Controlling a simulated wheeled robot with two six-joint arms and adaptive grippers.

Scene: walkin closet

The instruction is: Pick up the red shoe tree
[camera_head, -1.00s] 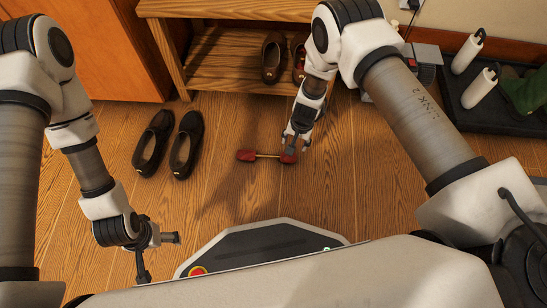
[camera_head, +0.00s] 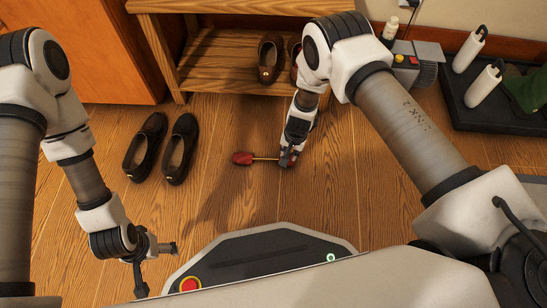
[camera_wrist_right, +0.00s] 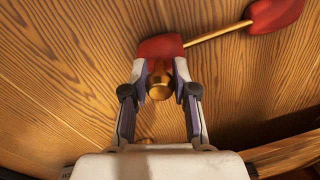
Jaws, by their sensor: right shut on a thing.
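The red shoe tree (camera_head: 243,158) has two red ends joined by a thin brass-coloured rod. In the head view it lies across the wooden floor in front of the bench. My right gripper (camera_head: 288,158) is at its right end and covers most of that end. In the right wrist view, the fingers of my right gripper (camera_wrist_right: 160,80) are shut on the end with the brass knob, and the shoe tree (camera_wrist_right: 274,14) stretches to the upper right. I cannot tell whether it touches the floor.
Black shoes (camera_head: 180,148) stand on the floor left of the shoe tree. A wooden bench (camera_head: 235,60) behind holds brown shoes (camera_head: 270,58) on its shelf. A dark tray (camera_head: 470,115) with white boot shapers and a green item lies at the right. Floor around the shoe tree is clear.

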